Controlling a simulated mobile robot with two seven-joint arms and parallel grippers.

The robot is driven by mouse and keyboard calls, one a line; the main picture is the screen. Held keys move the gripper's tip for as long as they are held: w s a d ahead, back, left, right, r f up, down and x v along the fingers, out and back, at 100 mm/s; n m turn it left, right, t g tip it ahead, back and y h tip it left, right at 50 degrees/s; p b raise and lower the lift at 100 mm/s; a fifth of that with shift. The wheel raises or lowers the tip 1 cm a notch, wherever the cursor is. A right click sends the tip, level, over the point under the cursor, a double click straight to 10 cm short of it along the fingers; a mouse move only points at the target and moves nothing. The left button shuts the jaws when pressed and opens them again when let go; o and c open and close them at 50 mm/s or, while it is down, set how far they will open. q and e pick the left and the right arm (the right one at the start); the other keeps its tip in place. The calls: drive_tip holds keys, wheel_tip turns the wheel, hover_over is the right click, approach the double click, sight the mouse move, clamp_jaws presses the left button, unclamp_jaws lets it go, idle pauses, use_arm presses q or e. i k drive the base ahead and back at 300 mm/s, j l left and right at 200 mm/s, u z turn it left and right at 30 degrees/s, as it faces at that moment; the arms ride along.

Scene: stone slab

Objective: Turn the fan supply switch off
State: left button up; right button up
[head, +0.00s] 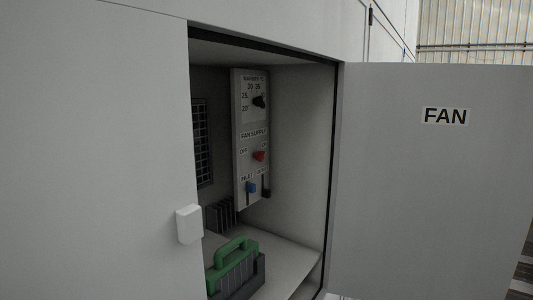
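The fan supply switch is a small red knob (260,155) on a narrow grey control panel (240,200) inside the open cabinet. The label FAN SUPPLY is above it, with OFF to the left and ON to the right. The red knob sits towards the ON side. Above it is a black dial (260,101) with numbers around it. Below it are a blue slider knob (251,187) and a black slider knob (266,193). Neither of my grippers is in the head view.
The cabinet door (430,190), marked FAN, stands open to the right. A closed white panel (95,160) with a white handle (189,224) covers the left. A green-handled box (236,270) is on the cabinet floor. A dark grille (202,140) is left of the panel.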

sight(259, 155)
drive_tip(key=i+l+u, duration=0.1)
drive_tip(key=i+l, duration=0.15)
drive_tip(key=i+l+u, duration=0.1)
drive_tip(key=i+l, duration=0.2)
drive_tip(key=l, duration=0.15)
drive_tip(key=i+l+u, duration=0.1)
drive_tip(key=i+l, duration=0.15)
drive_tip(key=l, duration=0.15)
drive_tip(key=i+l+u, duration=0.1)
drive_tip(key=l, duration=0.3)
drive_tip(key=i, duration=0.1)
